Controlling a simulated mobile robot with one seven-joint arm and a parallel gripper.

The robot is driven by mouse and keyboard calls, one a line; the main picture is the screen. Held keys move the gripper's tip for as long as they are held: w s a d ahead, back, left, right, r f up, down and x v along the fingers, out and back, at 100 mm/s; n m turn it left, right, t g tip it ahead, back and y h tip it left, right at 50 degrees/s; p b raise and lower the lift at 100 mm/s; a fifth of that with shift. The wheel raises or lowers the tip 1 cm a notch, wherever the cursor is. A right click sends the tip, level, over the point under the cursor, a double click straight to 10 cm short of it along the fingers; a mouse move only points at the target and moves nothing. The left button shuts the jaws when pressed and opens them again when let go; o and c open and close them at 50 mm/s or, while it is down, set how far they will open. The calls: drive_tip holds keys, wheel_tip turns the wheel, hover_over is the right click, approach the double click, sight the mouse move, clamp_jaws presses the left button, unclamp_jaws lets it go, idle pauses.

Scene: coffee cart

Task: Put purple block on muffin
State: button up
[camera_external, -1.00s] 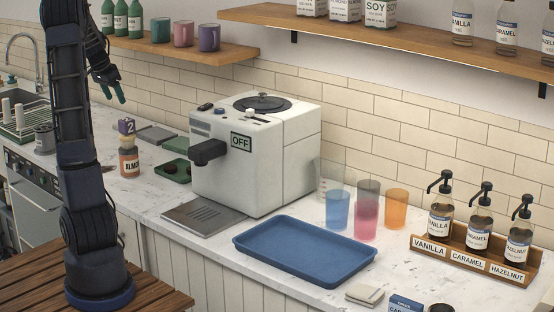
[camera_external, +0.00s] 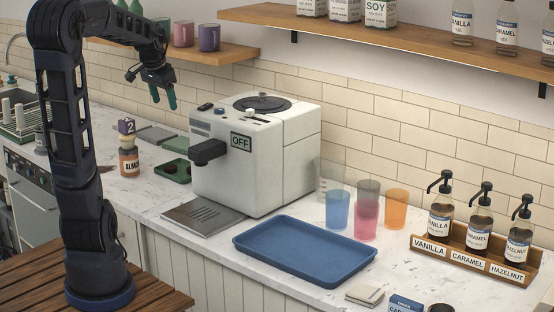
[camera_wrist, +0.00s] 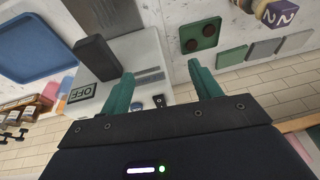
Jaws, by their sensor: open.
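The purple block (camera_external: 126,126), marked with a 2, sits above a pale tan piece (camera_external: 130,143) on top of an almond jar (camera_external: 129,162), left of the coffee machine. The block also shows in the top right of the wrist view (camera_wrist: 279,14). I cannot clearly make out a muffin; the pale piece under the block is too small to identify. My gripper (camera_external: 162,97) is open and empty, high above the counter, up and right of the block. In the wrist view its two green fingers (camera_wrist: 160,70) are apart with nothing between them.
The white coffee machine (camera_external: 270,165) stands right of the jar. A green tray (camera_external: 174,171) with dark round spots lies between them. A blue tray (camera_external: 305,250), tumblers (camera_external: 337,209) and syrup bottles are further right. A shelf with mugs (camera_external: 209,38) is behind my gripper.

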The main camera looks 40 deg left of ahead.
drive_tip(key=s+d+f+t, duration=0.1)
drive_tip(key=s+d+f, duration=0.1)
drive_tip(key=s+d, duration=1.4)
drive_tip(key=shift+s+f+h, duration=0.4)
drive_tip(key=shift+s, duration=0.15)
